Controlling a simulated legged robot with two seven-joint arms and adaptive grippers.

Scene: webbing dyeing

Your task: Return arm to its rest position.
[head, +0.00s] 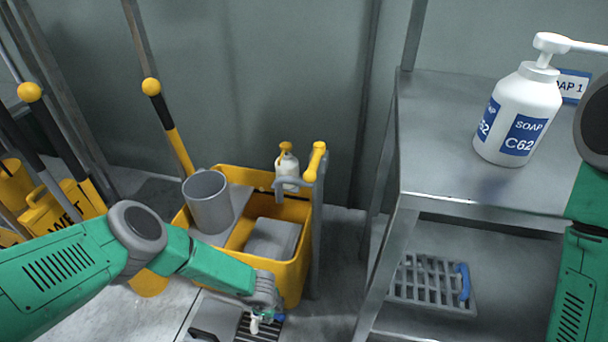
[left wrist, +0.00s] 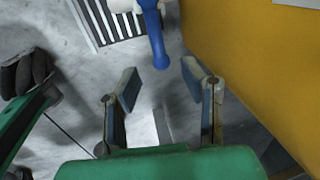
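My left arm comes in from the left in the head view, reaching low beside the yellow mop bucket. Its gripper (head: 264,318) is near the floor by a dark grate. In the left wrist view the left gripper (left wrist: 162,88) has its two fingers spread apart with nothing between them. A blue handle (left wrist: 156,38) with a white part lies just beyond the fingertips, by the grate. My right arm shows at the right edge of the head view; its gripper is out of view.
The yellow mop bucket (head: 294,275) stands close to my left gripper. A metal shelf table (head: 445,100) on the right carries a soap bottle (head: 517,115); a grey rack (head: 430,282) lies on its lower shelf. A yellow WET sign (head: 62,208) and poles stand at left.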

